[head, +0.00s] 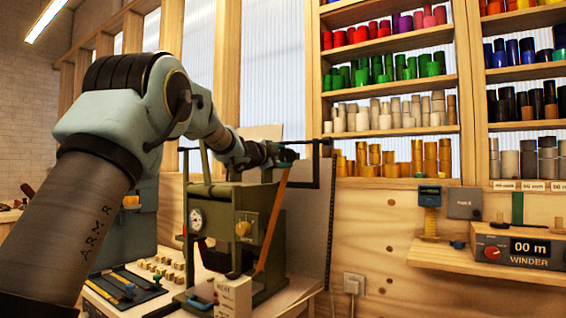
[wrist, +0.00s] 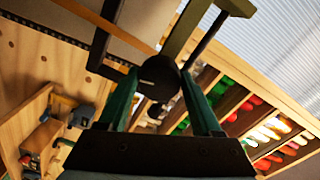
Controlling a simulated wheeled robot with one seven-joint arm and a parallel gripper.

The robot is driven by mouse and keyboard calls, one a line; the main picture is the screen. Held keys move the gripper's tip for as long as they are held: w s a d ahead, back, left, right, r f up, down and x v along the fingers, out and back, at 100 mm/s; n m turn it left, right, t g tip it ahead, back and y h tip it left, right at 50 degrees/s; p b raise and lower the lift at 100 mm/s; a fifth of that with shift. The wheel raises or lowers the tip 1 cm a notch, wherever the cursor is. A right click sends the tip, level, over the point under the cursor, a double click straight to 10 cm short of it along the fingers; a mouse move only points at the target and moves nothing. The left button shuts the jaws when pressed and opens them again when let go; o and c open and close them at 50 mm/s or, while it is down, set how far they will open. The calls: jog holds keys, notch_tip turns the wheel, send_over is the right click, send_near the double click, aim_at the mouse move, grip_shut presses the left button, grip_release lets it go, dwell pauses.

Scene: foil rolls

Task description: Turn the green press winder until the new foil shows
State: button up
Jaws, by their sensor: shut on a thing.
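The green press (head: 235,205) stands on the bench in the middle of the head view, with a dial and a yellow knob on its front. A copper-orange foil strip (head: 271,222) slants down its right side; an orange band (wrist: 112,24) also shows at the top of the wrist view. My arm reaches over the press, and my gripper (head: 286,155) is at its top right. In the wrist view my gripper (wrist: 160,82) has its two green fingers shut on a dark round winder knob (wrist: 158,74). The foil at the press's stamping area is hard to make out.
Small blocks (head: 162,268) and a dark tool mat (head: 128,292) lie on the bench left of the press. Shelves of coloured rolls (head: 390,70) fill the back wall. A winder box (head: 518,248) reading "00 m" sits on a right-hand ledge.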

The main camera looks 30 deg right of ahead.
jog(key=m+b, duration=0.2)
jog(key=m, duration=0.4)
jog(key=shift+m+b, duration=0.3)
jog(key=shift+b, duration=0.1)
dwell(0.3)
jog(key=o, duration=1.4)
jog(key=b+v, duration=0.3)
jog(key=v, duration=0.7)
jog(key=shift+s+a+r, duration=0.1)
jog(key=shift+s+a, duration=0.1)
jog(key=shift+a, duration=0.15)
